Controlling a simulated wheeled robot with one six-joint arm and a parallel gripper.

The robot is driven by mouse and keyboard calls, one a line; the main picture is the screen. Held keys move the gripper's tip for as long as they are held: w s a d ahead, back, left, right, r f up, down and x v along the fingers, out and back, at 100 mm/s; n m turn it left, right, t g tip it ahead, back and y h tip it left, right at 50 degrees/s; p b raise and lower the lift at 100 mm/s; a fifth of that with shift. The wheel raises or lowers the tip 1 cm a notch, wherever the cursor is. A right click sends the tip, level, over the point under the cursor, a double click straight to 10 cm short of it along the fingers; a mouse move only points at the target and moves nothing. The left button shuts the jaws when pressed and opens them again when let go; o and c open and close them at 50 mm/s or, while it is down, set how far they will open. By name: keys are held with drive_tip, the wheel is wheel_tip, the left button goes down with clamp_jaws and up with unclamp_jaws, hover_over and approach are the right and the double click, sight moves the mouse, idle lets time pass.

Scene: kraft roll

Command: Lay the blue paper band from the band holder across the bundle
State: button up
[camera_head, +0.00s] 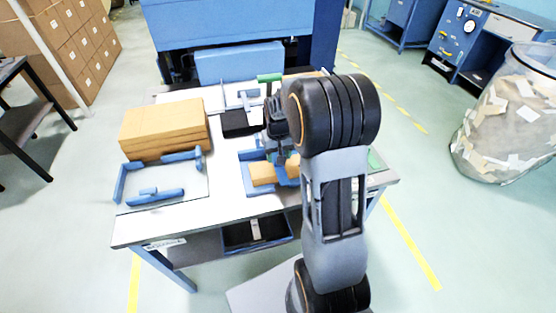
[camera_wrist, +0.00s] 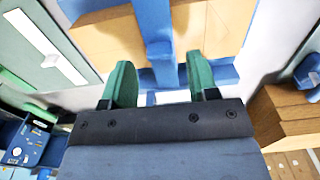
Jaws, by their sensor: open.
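The kraft-brown bundle (camera_head: 262,174) lies in a blue jig (camera_head: 247,158) near the middle of the table. In the wrist view the bundle (camera_wrist: 108,38) fills the upper part. A blue paper band (camera_wrist: 155,30) runs across it, lying over its top as far as I can tell. My gripper (camera_wrist: 161,80) is open, its green fingers apart on either side of the band's near end. In the head view my gripper (camera_head: 278,152) is just above the bundle, and my arm hides its right part. I cannot tell which fixture is the band holder.
A stack of brown kraft packs (camera_head: 165,130) stands at the table's left, behind a low blue corner frame (camera_head: 160,192). A blue machine (camera_head: 240,62) closes the back.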

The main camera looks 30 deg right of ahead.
wheel_tip(320, 180, up, 8)
drive_tip(key=s+a+r+n+t, duration=0.1)
drive_tip(key=s+a, duration=0.4)
drive_tip(key=s, duration=0.3)
drive_tip(key=s+a+r+n+t, duration=0.1)
drive_tip(key=s+a+r+t, duration=0.1)
drive_tip(key=s+a, duration=0.3)
drive_tip(key=s, duration=0.3)
drive_tip(key=shift+t, duration=0.3)
drive_tip(key=shift+s, duration=0.1)
